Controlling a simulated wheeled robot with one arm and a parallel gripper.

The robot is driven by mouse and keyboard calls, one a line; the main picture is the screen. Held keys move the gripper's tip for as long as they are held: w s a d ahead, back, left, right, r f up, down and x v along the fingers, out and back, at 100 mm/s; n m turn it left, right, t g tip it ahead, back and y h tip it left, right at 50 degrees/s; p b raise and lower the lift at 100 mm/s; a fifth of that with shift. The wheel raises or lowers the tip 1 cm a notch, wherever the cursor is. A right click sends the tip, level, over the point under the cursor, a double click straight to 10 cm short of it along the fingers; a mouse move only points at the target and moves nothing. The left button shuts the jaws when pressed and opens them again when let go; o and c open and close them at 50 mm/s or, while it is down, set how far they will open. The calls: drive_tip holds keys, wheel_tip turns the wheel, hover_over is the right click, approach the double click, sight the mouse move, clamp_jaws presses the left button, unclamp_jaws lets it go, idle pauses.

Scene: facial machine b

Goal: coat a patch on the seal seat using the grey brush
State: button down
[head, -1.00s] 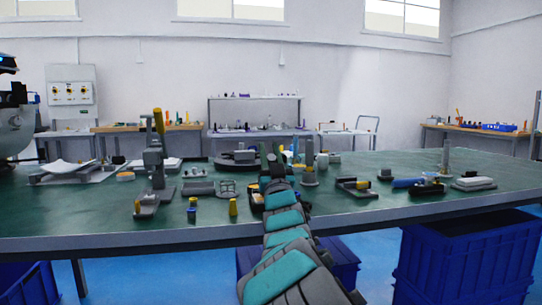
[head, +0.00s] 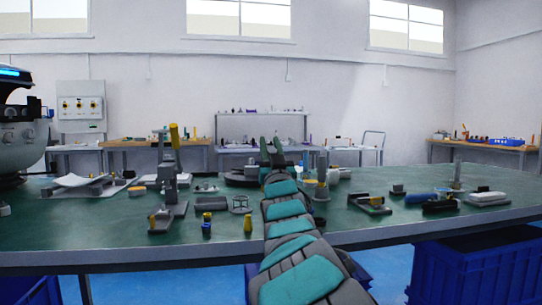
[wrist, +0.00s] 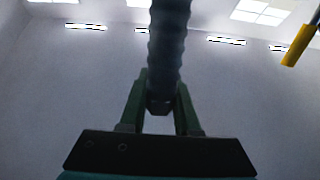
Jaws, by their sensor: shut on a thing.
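My gripper (head: 271,147) stands up over the middle of the green-topped bench in the head view, its green fingers pointing upward. In the wrist view my gripper (wrist: 162,95) is shut on a dark grey ribbed handle, which I take for the grey brush (wrist: 168,45). The handle runs up out of the picture, so the bristles are hidden. A low round dark grey part (head: 238,179) lies just left of my arm and may be the seal seat; I cannot tell for sure.
A lever stand with a yellow handle (head: 174,135) rises left of my arm. Small yellow-topped pieces (head: 248,224) stand near the front edge. A blue-handled tool (head: 420,197) lies farther right. Blue crates (head: 480,268) are below.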

drive_tip(key=shift+r, duration=1.1)
